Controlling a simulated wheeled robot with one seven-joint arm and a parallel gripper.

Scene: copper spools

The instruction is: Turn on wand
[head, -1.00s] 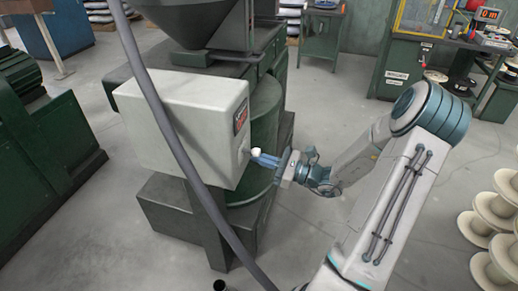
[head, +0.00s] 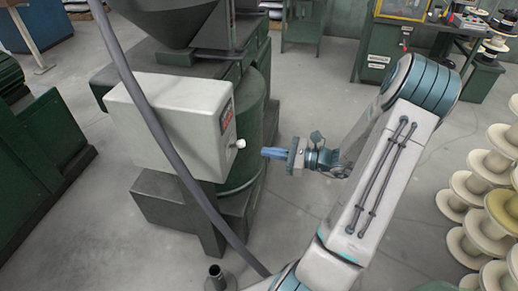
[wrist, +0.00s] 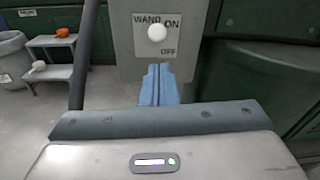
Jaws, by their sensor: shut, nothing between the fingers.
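The wand switch is a white round knob (head: 240,143) on the right face of a light grey control box (head: 165,125). In the wrist view the knob (wrist: 157,33) stands on a plate (wrist: 157,47) labelled WAND, with ON at upper right and OFF at lower right. The knob is level with a spot just below ON; its lever is hidden behind it. My gripper (head: 265,152) has blue fingers, shut and empty, pointing at the box. A gap separates the fingertips from the knob. In the wrist view my gripper (wrist: 157,70) shows just below the knob.
A dark hose (head: 150,110) crosses in front of the box. A green machine with a hopper (head: 180,20) stands behind it. Cream spools (head: 490,185) are stacked at right. Open floor (head: 325,95) lies between. The wrist view shows a small step stand (wrist: 50,57).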

